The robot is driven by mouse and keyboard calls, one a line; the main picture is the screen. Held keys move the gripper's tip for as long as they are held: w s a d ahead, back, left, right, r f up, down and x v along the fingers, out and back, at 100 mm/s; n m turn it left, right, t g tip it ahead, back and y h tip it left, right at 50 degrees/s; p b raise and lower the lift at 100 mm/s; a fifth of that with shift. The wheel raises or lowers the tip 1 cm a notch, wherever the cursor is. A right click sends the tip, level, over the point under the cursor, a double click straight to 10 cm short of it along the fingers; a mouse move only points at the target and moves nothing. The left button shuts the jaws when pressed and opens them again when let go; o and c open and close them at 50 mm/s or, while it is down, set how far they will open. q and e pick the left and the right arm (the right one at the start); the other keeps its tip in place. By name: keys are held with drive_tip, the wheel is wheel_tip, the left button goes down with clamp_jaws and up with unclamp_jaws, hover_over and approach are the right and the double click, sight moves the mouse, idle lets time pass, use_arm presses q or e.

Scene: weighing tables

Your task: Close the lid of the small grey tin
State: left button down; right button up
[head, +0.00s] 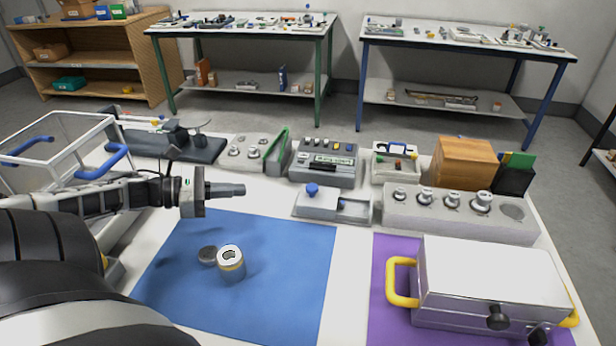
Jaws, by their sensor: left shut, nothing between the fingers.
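A small round grey tin (231,268) with a yellow band stands upright on the blue mat (290,265). Its top shows a pale ring around a darker middle. A dark grey round disc (208,255), which looks like its lid, is just left of the tin, low by its side. I cannot tell whether the two are joined. My left gripper (242,189) is shut and empty. In the picture it is above the tin, pointing right, and apart from it. My right gripper is not in view.
A silver case (492,270) with yellow handles sits on a purple mat (385,325) at the right. A weight block (460,222), a grey box with a blue knob (330,206) and a keypad device (325,162) stand behind. The blue mat around the tin is clear.

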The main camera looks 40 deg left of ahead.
use_arm(q)
drive_tip(key=b, duration=0.4)
approach(318, 197)
drive_tip(key=w, duration=0.1)
drive_tip(key=w+r, duration=0.1)
drive_tip(key=shift+w+d+r, duration=0.2)
drive_tip(key=shift+w+d, duration=0.1)
drive_tip(key=shift+d, duration=0.05)
drive_tip(key=shift+x, duration=0.8)
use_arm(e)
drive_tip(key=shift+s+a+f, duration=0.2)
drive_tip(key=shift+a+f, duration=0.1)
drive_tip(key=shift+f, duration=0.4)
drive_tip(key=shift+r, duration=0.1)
